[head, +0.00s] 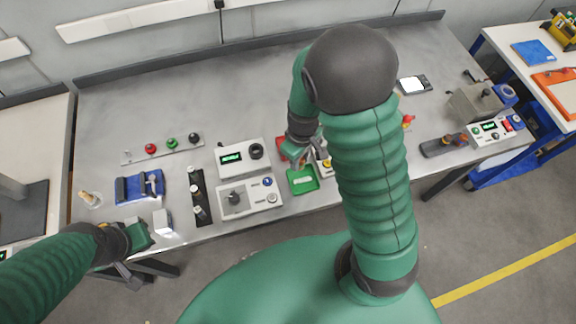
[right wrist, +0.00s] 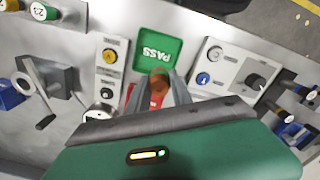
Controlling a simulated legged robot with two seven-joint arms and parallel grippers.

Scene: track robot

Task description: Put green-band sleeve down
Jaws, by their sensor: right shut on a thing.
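My right gripper (right wrist: 168,92) is shut on a copper-brown sleeve (right wrist: 159,80), seen end-on between the fingers in the right wrist view. No green band can be made out on it. The sleeve appears over the near edge of a green tray (right wrist: 158,46) marked PASS; whether it touches the tray I cannot tell. In the head view my right gripper (head: 299,160) is by the green tray (head: 303,187), and my arm hides part of the area. My left gripper (head: 127,273) is low at the table's front left edge, its jaw opening unclear.
A red tray (head: 283,146) lies behind the green one, mostly hidden. Left of them stand a display box (head: 230,158) and a knob box (head: 236,199). Other banded sleeves (right wrist: 42,11) show in the right wrist view's top left. The back middle of the table is clear.

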